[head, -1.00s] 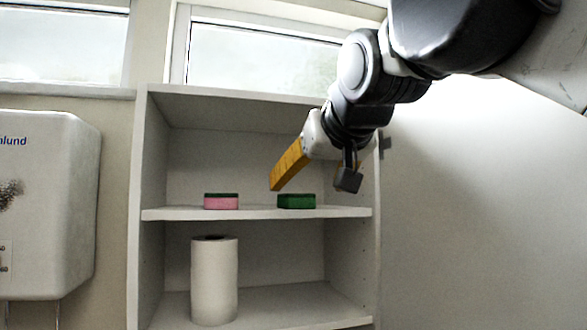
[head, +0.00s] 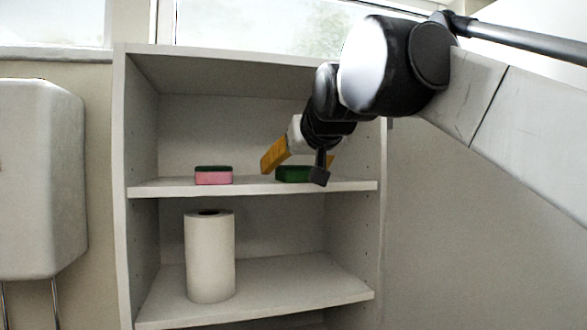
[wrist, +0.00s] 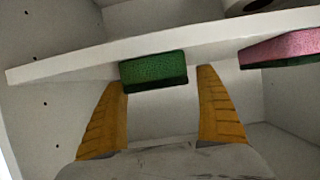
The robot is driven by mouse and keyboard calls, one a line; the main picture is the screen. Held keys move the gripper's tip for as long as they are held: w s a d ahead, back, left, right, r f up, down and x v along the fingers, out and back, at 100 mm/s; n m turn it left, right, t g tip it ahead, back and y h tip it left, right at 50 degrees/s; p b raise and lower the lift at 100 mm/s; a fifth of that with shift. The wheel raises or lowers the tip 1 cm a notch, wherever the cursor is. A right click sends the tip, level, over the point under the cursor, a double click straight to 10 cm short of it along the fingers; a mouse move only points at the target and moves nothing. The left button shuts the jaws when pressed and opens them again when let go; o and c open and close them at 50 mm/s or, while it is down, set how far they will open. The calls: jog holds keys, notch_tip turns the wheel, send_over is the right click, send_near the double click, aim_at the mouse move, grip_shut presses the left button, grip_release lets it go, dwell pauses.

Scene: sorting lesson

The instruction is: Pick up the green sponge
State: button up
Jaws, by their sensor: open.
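The green sponge (head: 292,174) lies on the upper shelf of the open cabinet, right of the middle, partly hidden by my gripper in the head view. My gripper (head: 298,164) is open at the shelf, its yellow fingers apart. In the wrist view, the green sponge (wrist: 154,70) shows beyond and between the two fingertips of my gripper (wrist: 162,78). The fingers hold nothing. I cannot tell exactly how far the tips are from the sponge.
A pink sponge with a dark top (head: 213,176) sits left on the same upper shelf (head: 160,190). A paper roll (head: 210,258) stands on the lower shelf. The cabinet's right side wall (head: 369,150) is close to my gripper. A white dispenser (head: 40,180) hangs at far left.

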jog(key=shift+w+a+f, duration=0.1)
jog(key=shift+w+f, duration=0.2)
jog(key=shift+w, duration=0.35)
jog(key=shift+s+r, duration=0.1)
jog(key=shift+s, duration=0.1)
jog(key=shift+s+r, duration=0.1)
jog(key=shift+s, duration=0.15)
jog(key=c, duration=0.5)
jog(key=shift+s, duration=0.1)
jog(key=c, duration=0.3)
jog(key=shift+c, duration=0.2)
